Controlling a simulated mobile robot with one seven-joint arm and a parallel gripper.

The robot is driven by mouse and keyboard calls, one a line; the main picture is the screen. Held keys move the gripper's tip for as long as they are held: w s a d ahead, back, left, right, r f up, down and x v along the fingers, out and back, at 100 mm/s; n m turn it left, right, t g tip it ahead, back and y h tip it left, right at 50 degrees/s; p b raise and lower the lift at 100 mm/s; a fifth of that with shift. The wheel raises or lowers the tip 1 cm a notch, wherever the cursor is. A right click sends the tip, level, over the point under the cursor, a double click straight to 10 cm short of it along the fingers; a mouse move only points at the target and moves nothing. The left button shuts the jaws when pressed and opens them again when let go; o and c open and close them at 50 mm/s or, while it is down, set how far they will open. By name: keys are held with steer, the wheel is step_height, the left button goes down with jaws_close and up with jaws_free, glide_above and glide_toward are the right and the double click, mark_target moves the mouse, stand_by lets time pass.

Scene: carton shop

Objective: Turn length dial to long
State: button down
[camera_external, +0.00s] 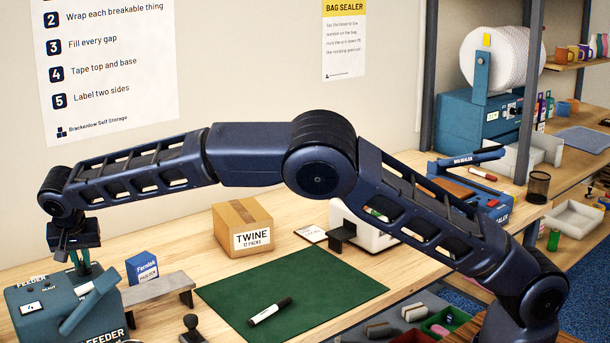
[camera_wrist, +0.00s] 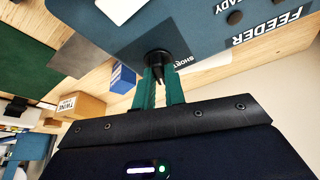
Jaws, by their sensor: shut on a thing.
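The feeder (camera_external: 45,305) is a teal box at the lower left of the external view. Its top also shows in the wrist view (camera_wrist: 215,45), with its lettering upside down. A black length dial (camera_wrist: 158,57) sits on that top. My gripper (camera_wrist: 159,76) has its teal fingers shut on the dial, one on each side. A label beside the dial is partly covered by a finger; "SHORT" seems to show. I cannot make out a "long" label or the dial's exact setting. In the external view my gripper (camera_external: 82,268) points down at the feeder's top, and the dial is mostly hidden.
A blue carton (camera_external: 143,267) and a grey bracket-like stand (camera_external: 160,288) are right of the feeder. A dark stamp (camera_external: 191,328) stands nearby. A green mat (camera_external: 290,295) holds a marker (camera_external: 270,311). A twine box (camera_external: 243,227) stands behind the mat.

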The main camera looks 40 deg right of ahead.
steer(key=shift+a+m+g+h, duration=0.15)
steer(key=shift+m+g+h, duration=0.4)
steer(key=shift+m, duration=1.35)
steer(key=c, duration=1.5)
jaws_free()
steer(key=shift+o, duration=0.2)
steer(key=shift+r, duration=0.1)
steer(key=v, duration=1)
steer(key=shift+a+r, duration=0.2)
steer(key=shift+r, duration=0.05)
steer(key=shift+s, duration=0.1)
